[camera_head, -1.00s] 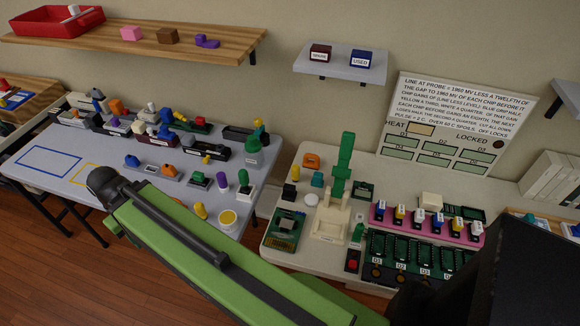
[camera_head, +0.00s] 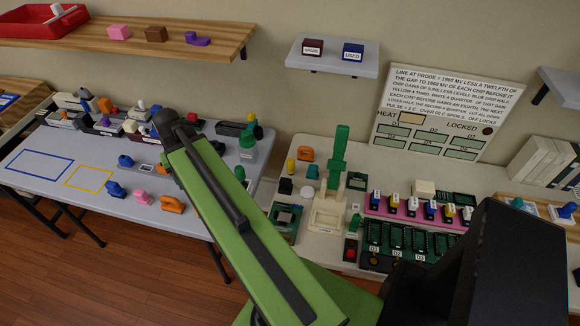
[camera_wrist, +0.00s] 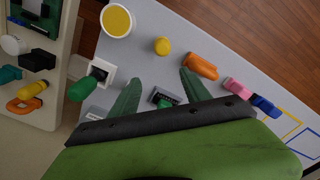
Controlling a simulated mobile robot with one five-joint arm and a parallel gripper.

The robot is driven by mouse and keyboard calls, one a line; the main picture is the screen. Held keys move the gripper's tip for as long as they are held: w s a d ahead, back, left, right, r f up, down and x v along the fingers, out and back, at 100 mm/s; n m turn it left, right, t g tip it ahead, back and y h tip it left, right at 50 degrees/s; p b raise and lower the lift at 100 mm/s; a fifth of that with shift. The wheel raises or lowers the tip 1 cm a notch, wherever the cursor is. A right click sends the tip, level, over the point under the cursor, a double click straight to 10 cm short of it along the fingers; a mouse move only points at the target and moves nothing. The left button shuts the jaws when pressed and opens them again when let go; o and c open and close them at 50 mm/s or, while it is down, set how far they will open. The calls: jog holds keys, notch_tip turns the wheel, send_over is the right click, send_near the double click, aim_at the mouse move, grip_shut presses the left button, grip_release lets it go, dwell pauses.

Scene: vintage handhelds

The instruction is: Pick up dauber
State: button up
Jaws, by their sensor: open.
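I cannot tell for sure which piece is the dauber. My gripper (camera_wrist: 160,86) is open above the grey table, with nothing held. A small dark green block (camera_wrist: 165,100) shows between the fingers, partly hidden by my gripper. A yellow piece (camera_wrist: 162,46) lies beyond the fingertips. An orange piece (camera_wrist: 201,66) is near the right fingertip. In the head view the fingers are hidden.
A white round cup with yellow content (camera_wrist: 117,20) stands upper left in the wrist view. A pink piece (camera_wrist: 237,87) and a blue piece (camera_wrist: 265,106) lie right. Several small devices crowd the table's back. A cream table (camera_head: 290,152) with boards stands right, across a gap.

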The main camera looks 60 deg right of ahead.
jog(key=s+d+r+m+p, duration=0.1)
jog(key=s+d+r+m, duration=0.2)
jog(key=d, duration=0.6)
jog(key=s+d+m+p, duration=0.1)
jog(key=s+d+m, duration=0.2)
jog(key=s+d, duration=0.35)
notch_tip(320, 180, up, 2)
jog(key=m+p, duration=0.2)
jog(key=m, duration=0.3)
send_over(292, 167)
jog(key=f+b, duration=1.2)
jog(key=shift+d+f, duration=0.3)
jog(key=shift+d, duration=0.1)
jog(key=f+b, duration=0.1)
jog(key=b, duration=0.1)
jog(key=f+b, duration=0.1)
jog(key=f, duration=0.1)
jog(key=f+b, duration=0.2)
jog(key=shift+w+d+f+b, duration=0.1)
jog(key=shift+w+d+b, duration=0.05)
jog(key=shift+w+b, duration=0.2)
jog(key=shift+r, duration=0.2)
grip_shut()
